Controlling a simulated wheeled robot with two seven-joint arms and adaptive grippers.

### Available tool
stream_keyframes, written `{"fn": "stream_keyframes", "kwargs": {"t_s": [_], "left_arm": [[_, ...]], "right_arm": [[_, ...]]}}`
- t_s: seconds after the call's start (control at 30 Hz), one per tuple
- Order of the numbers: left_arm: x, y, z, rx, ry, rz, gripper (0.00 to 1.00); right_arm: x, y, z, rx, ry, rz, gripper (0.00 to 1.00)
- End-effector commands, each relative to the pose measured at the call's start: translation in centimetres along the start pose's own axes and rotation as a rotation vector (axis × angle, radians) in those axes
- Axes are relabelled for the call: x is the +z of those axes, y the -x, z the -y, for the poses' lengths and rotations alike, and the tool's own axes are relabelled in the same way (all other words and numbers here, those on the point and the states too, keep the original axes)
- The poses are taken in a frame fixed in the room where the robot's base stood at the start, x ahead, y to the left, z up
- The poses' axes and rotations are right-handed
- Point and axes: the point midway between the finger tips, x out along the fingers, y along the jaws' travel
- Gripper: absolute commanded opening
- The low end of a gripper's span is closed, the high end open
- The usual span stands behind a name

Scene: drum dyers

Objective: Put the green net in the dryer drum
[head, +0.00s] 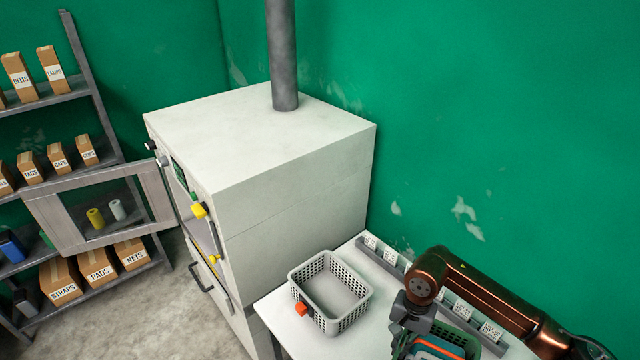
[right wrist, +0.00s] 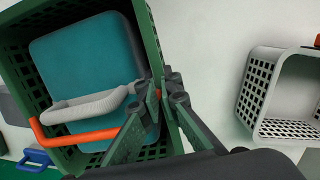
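The white dryer (head: 260,150) stands against the green wall. Its framed glass door (head: 60,225) is swung open to the left. The drum opening faces away and its inside is hidden. A green basket (right wrist: 140,35) holds a flat teal piece (right wrist: 90,60), a grey handle-like loop (right wrist: 95,103) and an orange bar (right wrist: 75,135). I cannot tell which of these, if any, is the green net. My right gripper (right wrist: 166,95) is at the green basket's side wall, its fingertips close together. Whether they grip the rim is unclear. My left gripper is out of view.
An empty light grey basket (head: 330,292) with a red tag stands on the white table (head: 268,305), left of the green basket. A strip of labelled cards (head: 380,250) runs along the table's back. Shelves (head: 50,100) with labelled boxes stand at the left. Floor (head: 190,310) before the dryer is clear.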

Motion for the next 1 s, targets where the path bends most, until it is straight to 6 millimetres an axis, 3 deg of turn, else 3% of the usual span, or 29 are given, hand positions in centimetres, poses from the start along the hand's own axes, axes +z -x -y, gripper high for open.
{"fn": "stream_keyframes", "kwargs": {"t_s": [0.2, 0.4, 1.0], "left_arm": [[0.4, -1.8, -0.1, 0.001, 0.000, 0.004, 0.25], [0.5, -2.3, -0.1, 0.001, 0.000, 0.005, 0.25], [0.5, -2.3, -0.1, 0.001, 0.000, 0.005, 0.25]], "right_arm": [[0.5, -0.8, -0.8, 0.051, 0.334, -0.001, 0.00], [0.8, -0.9, -1.2, 0.074, 0.493, -0.002, 0.00], [0.9, -0.9, -1.2, 0.078, 0.523, -0.001, 0.00]]}}
